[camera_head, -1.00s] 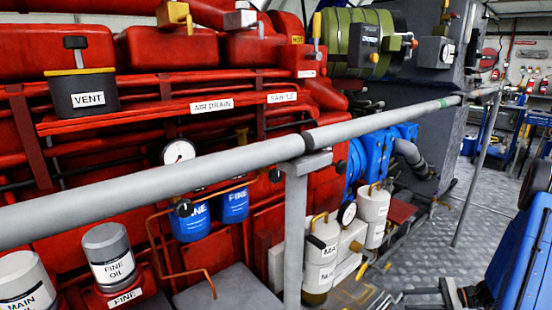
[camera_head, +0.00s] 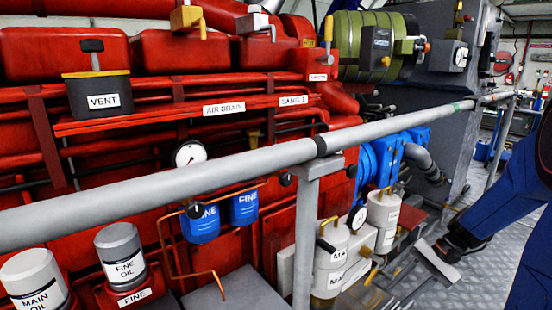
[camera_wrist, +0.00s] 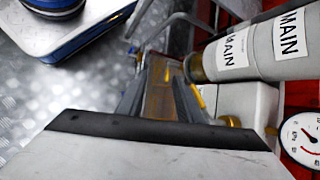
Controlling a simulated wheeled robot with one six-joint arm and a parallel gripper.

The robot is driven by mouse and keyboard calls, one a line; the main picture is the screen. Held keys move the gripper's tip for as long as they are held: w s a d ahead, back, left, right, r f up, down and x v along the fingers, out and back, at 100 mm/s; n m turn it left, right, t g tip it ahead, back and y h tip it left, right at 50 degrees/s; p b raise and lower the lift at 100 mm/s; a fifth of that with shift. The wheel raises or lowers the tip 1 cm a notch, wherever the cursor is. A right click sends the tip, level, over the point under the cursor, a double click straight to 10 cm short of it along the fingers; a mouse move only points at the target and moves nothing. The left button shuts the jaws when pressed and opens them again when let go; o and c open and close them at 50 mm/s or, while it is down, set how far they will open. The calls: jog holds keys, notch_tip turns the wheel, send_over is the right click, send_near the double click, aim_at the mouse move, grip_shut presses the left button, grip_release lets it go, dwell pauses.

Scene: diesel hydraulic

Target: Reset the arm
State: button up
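My gripper (camera_head: 434,262) is at the lower right of the head view, just right of the white MAIN canisters, with my dark blue arm behind it. In the wrist view my gripper's two grey fingers (camera_wrist: 158,92) stand apart with nothing seen held between them. A brownish tray-like surface shows beyond the gap. In the head view the fingers are seen edge-on and partly merge with the floor behind.
A grey handrail (camera_head: 210,175) crosses in front of the red engine (camera_head: 60,55). White MAIN canisters (camera_head: 333,258) and a pressure gauge (camera_wrist: 301,138) are close to the gripper's right in the wrist view. Open metal floor (camera_wrist: 60,80) lies left, with a blue-edged platform (camera_wrist: 75,40).

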jog(key=s+a+r+n+t+h, duration=0.2)
jog(key=s+r, duration=0.4)
jog(key=s, duration=0.3)
jog(key=s+a+r+n+t+h, duration=0.3)
jog(key=s+a+r+n+h, duration=0.1)
jog(key=s, duration=0.5)
jog(key=shift+a+r+n+t+h, duration=0.15)
jog(key=shift+r+n+t+h, duration=0.15)
jog(key=shift+r+n+h, duration=0.85)
jog(key=shift+r+n+y, duration=0.15)
jog(key=shift+n+y, duration=0.1)
jog(key=shift+n, duration=0.1)
dwell(0.4)
